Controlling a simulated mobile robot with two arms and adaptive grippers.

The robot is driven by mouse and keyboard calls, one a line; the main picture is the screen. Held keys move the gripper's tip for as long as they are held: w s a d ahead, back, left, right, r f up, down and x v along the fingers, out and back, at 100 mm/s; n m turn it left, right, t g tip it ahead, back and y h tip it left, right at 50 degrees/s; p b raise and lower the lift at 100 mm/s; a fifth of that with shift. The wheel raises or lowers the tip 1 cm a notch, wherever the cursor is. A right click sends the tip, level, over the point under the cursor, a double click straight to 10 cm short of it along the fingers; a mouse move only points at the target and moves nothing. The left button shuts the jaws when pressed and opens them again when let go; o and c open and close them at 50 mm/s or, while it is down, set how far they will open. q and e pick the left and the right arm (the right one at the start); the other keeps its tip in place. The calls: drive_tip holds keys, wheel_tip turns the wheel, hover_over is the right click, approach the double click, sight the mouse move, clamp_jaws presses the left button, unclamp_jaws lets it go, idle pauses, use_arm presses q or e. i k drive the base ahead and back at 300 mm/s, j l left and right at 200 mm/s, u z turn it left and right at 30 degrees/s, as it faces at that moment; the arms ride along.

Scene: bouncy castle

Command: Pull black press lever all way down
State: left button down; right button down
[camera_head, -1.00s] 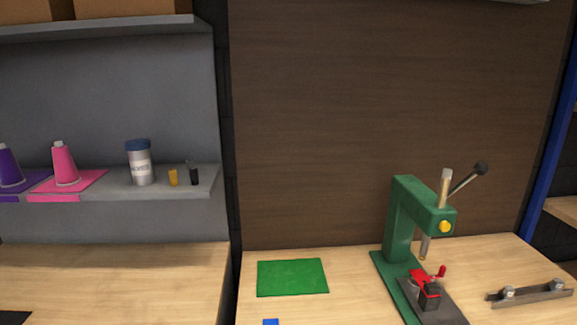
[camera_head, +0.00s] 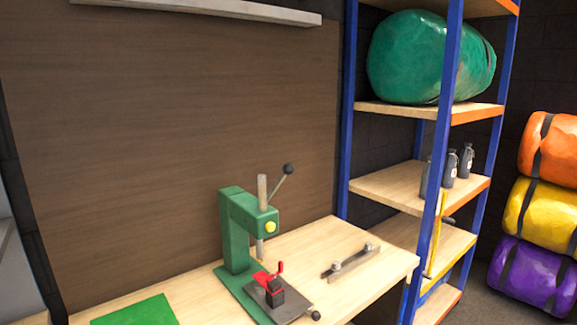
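The green press (camera_head: 235,232) stands on the wooden workbench in the lower middle of the head view. Its black-knobbed lever (camera_head: 281,181) slants up and to the right from the press head, with the black ball (camera_head: 289,169) at its raised end. A pale vertical ram (camera_head: 262,190) rises through the head. On the press base sits a small black block with a red clamp (camera_head: 275,284). Neither of my grippers shows in the view, so nothing of mine is seen touching the lever.
A green mat (camera_head: 136,311) lies left of the press. A metal bar with two knobs (camera_head: 351,262) lies right of it. The workbench (camera_head: 384,267) ends at the right, close to a blue-framed shelf (camera_head: 348,120). Rolled orange, yellow and purple bundles (camera_head: 540,208) are stacked at far right.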

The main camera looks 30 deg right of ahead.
sight(288, 168)
drive_tip(key=i+l+z, duration=0.15)
drive_tip(key=l, duration=0.3)
drive_tip(key=i+l+z, duration=0.2)
drive_tip(key=i+l, duration=0.15)
drive_tip(key=i+l+z, duration=0.15)
drive_tip(key=i+l, duration=0.15)
drive_tip(key=l, duration=0.15)
